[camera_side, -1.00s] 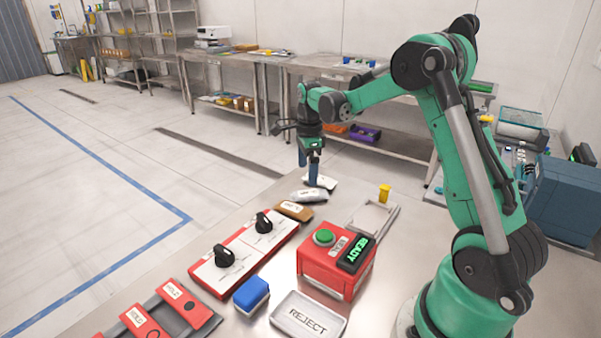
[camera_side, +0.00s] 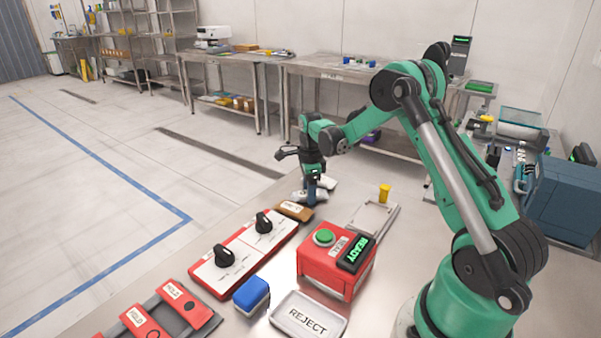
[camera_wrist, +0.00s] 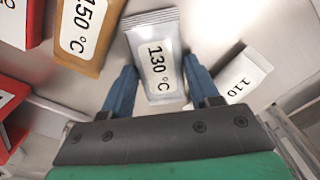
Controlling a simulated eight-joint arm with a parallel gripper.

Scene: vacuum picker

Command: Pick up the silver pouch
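The silver pouch (camera_wrist: 150,32), with a white label reading 130 °C, lies flat on the metal table between my gripper's fingers in the wrist view. My gripper (camera_wrist: 160,72) is open, with one blue finger on each side of the pouch; whether either finger touches it I cannot tell. In the side view my gripper (camera_side: 311,198) points straight down at the table, and its fingers hide much of the silver pouch (camera_side: 298,196).
A white pouch (camera_wrist: 243,76) with a label starting 110 lies close by the right finger. A brown pouch (camera_wrist: 88,36) marked 150 °C lies to the left. The red switch panel (camera_side: 245,252), red READY box (camera_side: 325,272) and REJECT tray (camera_side: 290,322) stand nearer the side camera.

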